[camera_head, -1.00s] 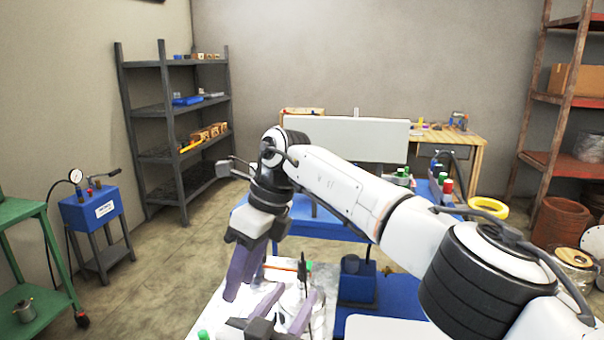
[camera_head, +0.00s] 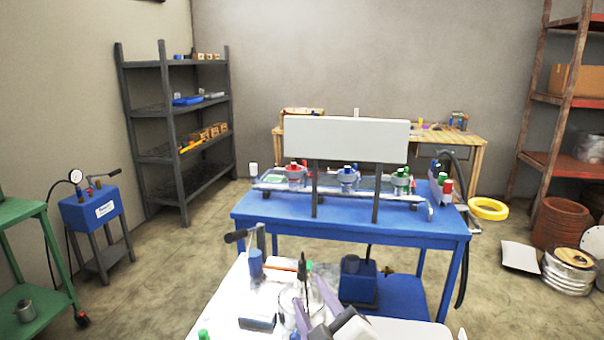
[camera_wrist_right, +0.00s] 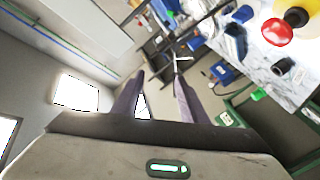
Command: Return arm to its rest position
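My right gripper (camera_head: 308,290) is at the bottom centre of the head view, in front of the white worktop (camera_head: 222,308). Its purple fingers point up and to the left, and part of its pale body is cut by the lower edge. In the right wrist view the two fingers (camera_wrist_right: 160,78) stand apart with nothing held between them. The marbled worktop (camera_wrist_right: 292,88) and its objects lie off to the right there. My left gripper does not show.
A blue table (camera_head: 400,228) with a white panel (camera_head: 345,139) stands ahead. A green cart (camera_head: 20,213) is at left; floor between is open.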

